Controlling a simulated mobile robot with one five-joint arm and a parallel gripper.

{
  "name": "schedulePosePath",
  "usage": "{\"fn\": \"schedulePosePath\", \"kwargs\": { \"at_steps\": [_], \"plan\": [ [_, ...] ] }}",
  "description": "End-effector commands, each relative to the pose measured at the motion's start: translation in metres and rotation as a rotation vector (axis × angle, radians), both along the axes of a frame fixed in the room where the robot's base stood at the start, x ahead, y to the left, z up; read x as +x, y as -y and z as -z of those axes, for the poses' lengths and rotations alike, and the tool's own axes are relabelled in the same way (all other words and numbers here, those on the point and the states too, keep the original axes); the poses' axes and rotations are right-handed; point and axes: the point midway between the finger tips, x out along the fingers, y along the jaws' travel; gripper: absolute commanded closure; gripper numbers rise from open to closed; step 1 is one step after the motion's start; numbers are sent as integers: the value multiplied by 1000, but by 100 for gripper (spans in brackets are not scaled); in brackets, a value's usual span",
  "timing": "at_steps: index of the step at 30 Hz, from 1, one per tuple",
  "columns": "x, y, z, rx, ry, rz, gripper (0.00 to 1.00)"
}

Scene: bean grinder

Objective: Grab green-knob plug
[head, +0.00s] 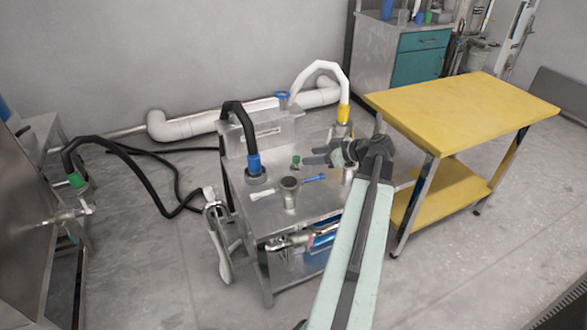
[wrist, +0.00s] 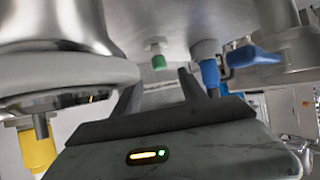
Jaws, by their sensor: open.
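The green-knob plug (head: 296,161) is a small green piece on the steel table, just left of my gripper's tips in the head view. In the wrist view its green knob (wrist: 158,61) shows between and just beyond my two fingertips. My gripper (head: 307,158) reaches left over the table, and its fingers are apart in the wrist view (wrist: 160,84). Nothing shows between them, and I see no contact with the knob. The plug's lower part is hidden or too small to make out.
A steel cup-like fitting (head: 289,190) and a blue-handled tool (head: 315,178) are close by on the table (head: 312,211). A black hose with a blue collar (head: 254,164) stands left, a white hose with a yellow collar (head: 343,113) behind. A yellow table (head: 465,105) is right.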

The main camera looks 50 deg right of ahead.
Motion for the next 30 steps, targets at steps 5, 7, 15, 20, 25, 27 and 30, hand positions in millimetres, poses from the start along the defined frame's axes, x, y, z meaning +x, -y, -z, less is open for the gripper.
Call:
{"fn": "schedulePosePath", "kwargs": {
  "at_steps": [5,7,15,20,25,27,30],
  "plan": [
    [11,-3,8,0,0,-1,50],
    [14,-3,12,0,0,-2,50],
    [49,-9,39,0,0,-4,50],
    [53,-10,37,0,-1,-2,50],
    [53,-10,37,0,-1,-3,75],
    [53,-11,37,0,-1,-3,94],
    [53,-11,37,-1,-1,-4,100]
  ]
}}
